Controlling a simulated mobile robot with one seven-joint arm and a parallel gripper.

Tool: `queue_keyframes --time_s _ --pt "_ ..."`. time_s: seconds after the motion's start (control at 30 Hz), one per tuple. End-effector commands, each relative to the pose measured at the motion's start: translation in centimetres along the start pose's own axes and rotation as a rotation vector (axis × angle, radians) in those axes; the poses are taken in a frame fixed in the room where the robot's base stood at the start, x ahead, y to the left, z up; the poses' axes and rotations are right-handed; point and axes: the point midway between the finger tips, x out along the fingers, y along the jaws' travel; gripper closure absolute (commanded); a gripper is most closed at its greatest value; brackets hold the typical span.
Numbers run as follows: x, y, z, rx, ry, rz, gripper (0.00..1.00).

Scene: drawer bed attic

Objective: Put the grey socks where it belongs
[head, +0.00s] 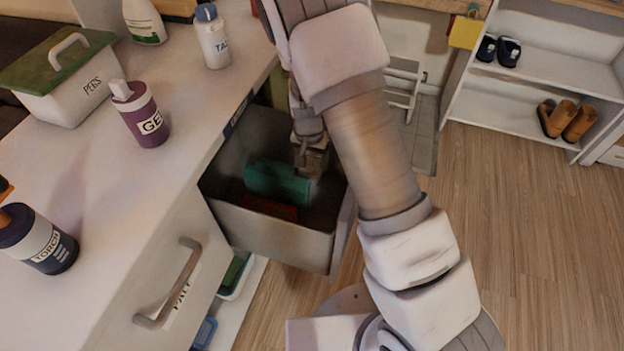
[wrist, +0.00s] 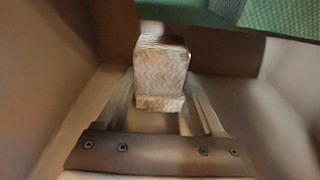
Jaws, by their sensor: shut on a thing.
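My gripper (head: 311,158) reaches down into an open grey drawer (head: 275,240) under the counter. In the wrist view its two fingers are shut on a pale, greyish-beige folded bundle with a zigzag knit pattern, which I take to be the grey socks (wrist: 160,72). The socks are inside or just above the drawer, between its walls; I cannot tell whether they touch the bottom. In the head view my gripper and arm largely hide them. A green folded thing (head: 275,180) and a red thing (head: 270,208) lie in the drawer to the left of my gripper.
A closed handled front (head: 165,290) is beside the drawer. A shoe shelf (head: 530,90) stands right; the wooden floor is clear.

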Motion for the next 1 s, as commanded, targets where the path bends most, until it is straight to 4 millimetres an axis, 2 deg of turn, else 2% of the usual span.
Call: queue_keyframes --time_s 0.03,0.27,0.5,0.87,0.9,1.0 --pt "1.1 0.1 0.1 0.001 -0.001 0.001 0.95" --pt "2.6 0.0 0.3 0.001 0.001 0.000 0.95" --pt "6.0 0.1 0.9 0.001 -0.001 0.001 0.95" --pt "6.3 0.0 0.9 0.001 0.001 0.000 0.95" --pt "6.4 0.0 0.9 0.001 0.001 0.000 0.29" --pt "6.3 0.0 0.9 0.001 0.001 0.000 0.11"
